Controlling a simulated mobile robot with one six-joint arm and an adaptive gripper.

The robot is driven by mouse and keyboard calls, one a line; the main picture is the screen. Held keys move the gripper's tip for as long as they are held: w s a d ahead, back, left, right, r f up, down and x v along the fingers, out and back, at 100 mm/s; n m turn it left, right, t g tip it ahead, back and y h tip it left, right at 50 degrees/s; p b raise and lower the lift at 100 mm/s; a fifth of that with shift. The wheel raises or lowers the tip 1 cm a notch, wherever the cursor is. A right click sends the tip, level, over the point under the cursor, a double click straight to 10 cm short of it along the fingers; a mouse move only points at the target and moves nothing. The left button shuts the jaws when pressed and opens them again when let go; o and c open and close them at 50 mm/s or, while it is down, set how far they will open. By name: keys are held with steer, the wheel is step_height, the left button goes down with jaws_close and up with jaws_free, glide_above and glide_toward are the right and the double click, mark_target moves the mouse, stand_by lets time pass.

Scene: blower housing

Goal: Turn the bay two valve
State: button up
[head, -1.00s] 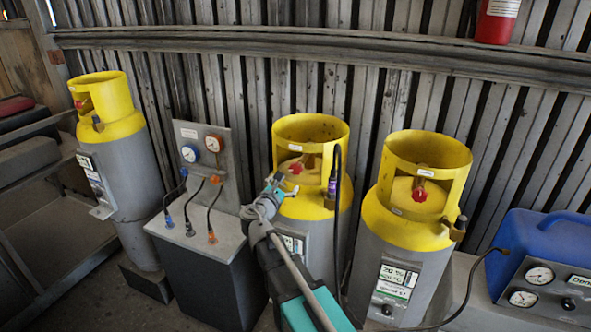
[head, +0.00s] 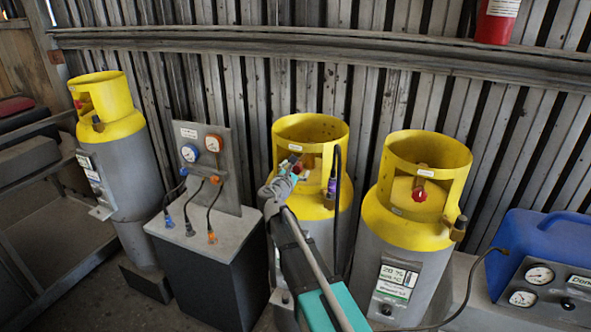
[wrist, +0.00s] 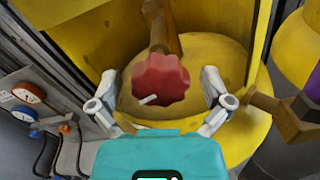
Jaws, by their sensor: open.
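The middle yellow-topped gas cylinder (head: 312,127) has a red valve knob inside its collar. In the wrist view the red knob (wrist: 161,80) sits on a brass stem, with a short white mark on its face. My gripper (head: 292,168) reaches into the front opening of that collar. In the wrist view my gripper (wrist: 160,102) is open, one finger on each side of the knob, with visible gaps. In the head view the gripper hides much of this knob. I cannot tell which bay number this cylinder has.
Another yellow cylinder with a red knob (head: 419,191) stands to the right, and one (head: 104,97) to the far left. A gauge panel (head: 203,155) stands left of my arm. A black hose (head: 337,215) hangs close to the right. A blue container (head: 545,250) is far right.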

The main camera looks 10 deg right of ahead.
steer(key=c, duration=1.1)
steer(key=shift+c, duration=0.2)
steer(key=shift+m, duration=0.4)
steer(key=m, duration=0.9)
steer(key=shift+a+r+m, duration=0.1)
steer(key=shift+r+m, duration=0.05)
steer(key=shift+m, duration=0.25)
steer(key=m, duration=0.5)
steer(key=shift+w, duration=0.1)
steer(key=m, duration=0.6)
steer(key=shift+r, duration=0.1)
